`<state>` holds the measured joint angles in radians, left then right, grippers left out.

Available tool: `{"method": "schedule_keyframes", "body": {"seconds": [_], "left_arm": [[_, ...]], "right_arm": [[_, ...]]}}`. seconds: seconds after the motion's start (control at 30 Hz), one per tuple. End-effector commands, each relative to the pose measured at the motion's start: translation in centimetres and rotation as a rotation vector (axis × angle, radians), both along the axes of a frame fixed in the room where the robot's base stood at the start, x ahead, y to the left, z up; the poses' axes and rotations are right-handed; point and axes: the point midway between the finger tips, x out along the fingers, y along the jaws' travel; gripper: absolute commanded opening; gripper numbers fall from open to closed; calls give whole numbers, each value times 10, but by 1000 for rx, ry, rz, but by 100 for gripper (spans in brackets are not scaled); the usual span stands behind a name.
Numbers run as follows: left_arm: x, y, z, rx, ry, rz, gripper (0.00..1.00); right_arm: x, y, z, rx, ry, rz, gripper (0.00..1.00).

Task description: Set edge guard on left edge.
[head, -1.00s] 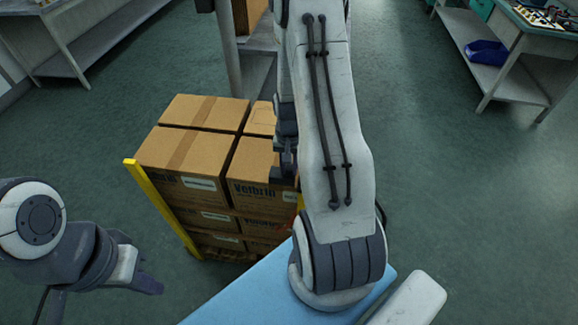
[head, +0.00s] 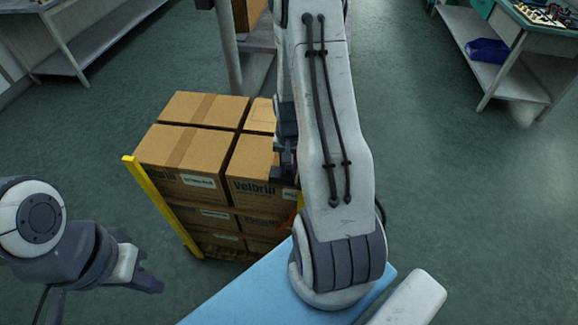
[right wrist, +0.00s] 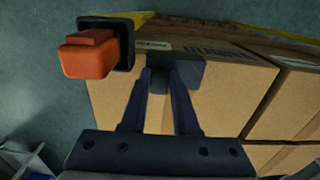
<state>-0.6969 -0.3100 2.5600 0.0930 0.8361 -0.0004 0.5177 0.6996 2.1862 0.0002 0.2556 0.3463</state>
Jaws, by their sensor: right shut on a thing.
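A yellow edge guard (head: 160,205) stands upright along the near left corner of a stack of cardboard boxes (head: 205,108). My right gripper (head: 284,172) is at the right side of the stack, largely hidden by its own arm. In the right wrist view its dark fingers (right wrist: 172,78) are shut on a dark block in front of a box face. An orange piece in a black collar (right wrist: 90,57) sits beside them; a bit of orange shows in the head view (head: 299,203). My left gripper (head: 145,268) is open and empty, left of the guard.
A light blue surface (head: 240,295) lies in front of the stack. A grey post (head: 228,50) is behind the boxes. Floor is clear on both sides.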

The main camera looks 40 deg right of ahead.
Motion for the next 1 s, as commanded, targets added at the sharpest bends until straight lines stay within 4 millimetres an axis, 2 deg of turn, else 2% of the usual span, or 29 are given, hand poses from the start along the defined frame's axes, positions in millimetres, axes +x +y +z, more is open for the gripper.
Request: {"method": "schedule_keyframes", "body": {"seconds": [1.0], "left_arm": [[0,0,-8,0,0,0,0]], "right_arm": [[0,0,-13,0,0,0,0]]}}
